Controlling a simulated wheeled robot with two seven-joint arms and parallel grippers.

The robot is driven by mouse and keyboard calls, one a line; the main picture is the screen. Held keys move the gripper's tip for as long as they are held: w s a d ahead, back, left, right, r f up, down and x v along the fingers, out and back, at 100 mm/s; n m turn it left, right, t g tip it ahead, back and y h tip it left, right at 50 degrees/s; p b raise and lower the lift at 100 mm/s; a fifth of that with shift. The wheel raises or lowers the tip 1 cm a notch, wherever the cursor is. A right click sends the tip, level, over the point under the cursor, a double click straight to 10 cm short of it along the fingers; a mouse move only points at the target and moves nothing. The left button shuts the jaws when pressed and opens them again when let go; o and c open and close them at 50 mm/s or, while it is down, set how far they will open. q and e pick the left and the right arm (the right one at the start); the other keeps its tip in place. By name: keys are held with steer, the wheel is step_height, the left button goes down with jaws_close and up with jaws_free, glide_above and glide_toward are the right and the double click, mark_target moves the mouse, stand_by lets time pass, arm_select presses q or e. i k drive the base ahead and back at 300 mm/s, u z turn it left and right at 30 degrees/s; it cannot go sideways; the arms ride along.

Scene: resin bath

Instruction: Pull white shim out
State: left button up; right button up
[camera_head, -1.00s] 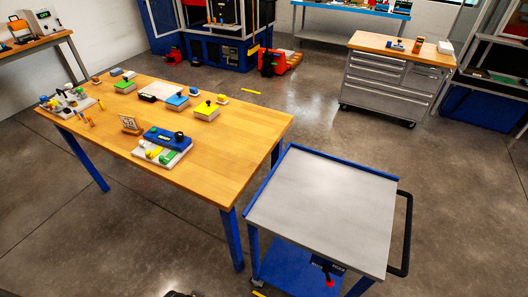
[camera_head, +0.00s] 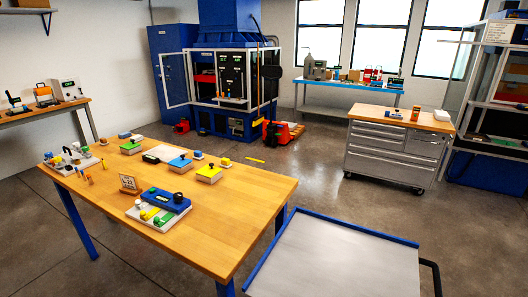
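No white shim can be made out for certain at this distance. A white board (camera_head: 157,216) with small yellow, green and white pieces lies at the front of the wooden table (camera_head: 225,235). A blue block with a dark knob (camera_head: 168,199) sits at its back edge. A second pale board with small parts (camera_head: 72,162) lies at the table's left end. A flat white piece (camera_head: 164,153) lies near the table's middle. Neither of my grippers shows in the head view.
A grey cart with blue rims (camera_head: 335,262) stands at the front right, its top empty. A wood-topped drawer cabinet (camera_head: 392,150) stands at the back right. Open floor lies between table and cabinet.

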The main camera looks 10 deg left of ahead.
mark_target(138, 205)
steer(key=u, duration=1.4)
